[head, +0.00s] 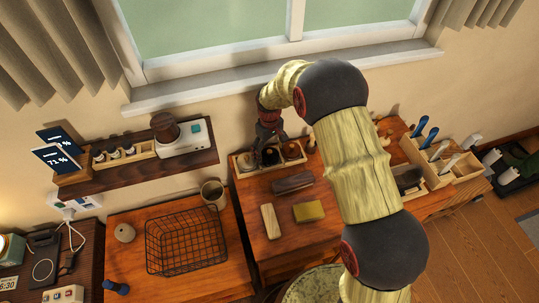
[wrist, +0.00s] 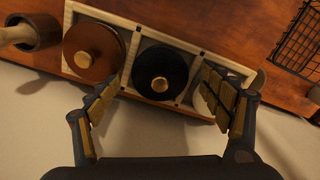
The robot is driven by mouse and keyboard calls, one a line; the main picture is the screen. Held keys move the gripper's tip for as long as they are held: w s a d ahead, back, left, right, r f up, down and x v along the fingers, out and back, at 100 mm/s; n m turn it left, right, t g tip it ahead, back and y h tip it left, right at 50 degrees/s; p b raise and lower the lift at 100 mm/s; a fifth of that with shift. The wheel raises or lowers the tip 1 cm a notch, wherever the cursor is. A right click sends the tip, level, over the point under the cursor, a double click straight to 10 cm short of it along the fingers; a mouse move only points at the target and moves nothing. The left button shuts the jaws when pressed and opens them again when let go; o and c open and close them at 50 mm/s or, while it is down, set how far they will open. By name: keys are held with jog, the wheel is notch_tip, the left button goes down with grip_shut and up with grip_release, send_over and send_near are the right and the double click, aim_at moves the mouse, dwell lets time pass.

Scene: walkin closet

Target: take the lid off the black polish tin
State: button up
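The black polish tin (wrist: 160,72) sits in the middle compartment of a pale wooden tray (wrist: 138,35). Its black lid with a round gold knob (wrist: 159,84) is on top. In the head view the tin (head: 270,156) is partly covered by my gripper. My gripper (wrist: 160,103) is open and empty, its padded fingers spread wide to either side of the black tin in the wrist view. It shows above the tray in the head view (head: 266,142). I cannot tell how high it is above the lid.
A brown tin (wrist: 93,50) with a gold knob fills the neighbouring compartment. A pale tin (wrist: 208,98) is partly hidden behind a finger. A wire basket (head: 186,243) stands left. The wall is close behind.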

jog(key=shift+c, duration=1.2)
jog(key=shift+s, duration=0.1)
jog(key=c, duration=0.6)
jog(key=shift+c, duration=0.7)
jog(key=shift+s+f, duration=0.1)
jog(key=shift+f, duration=0.05)
jog(key=shift+c, duration=0.7)
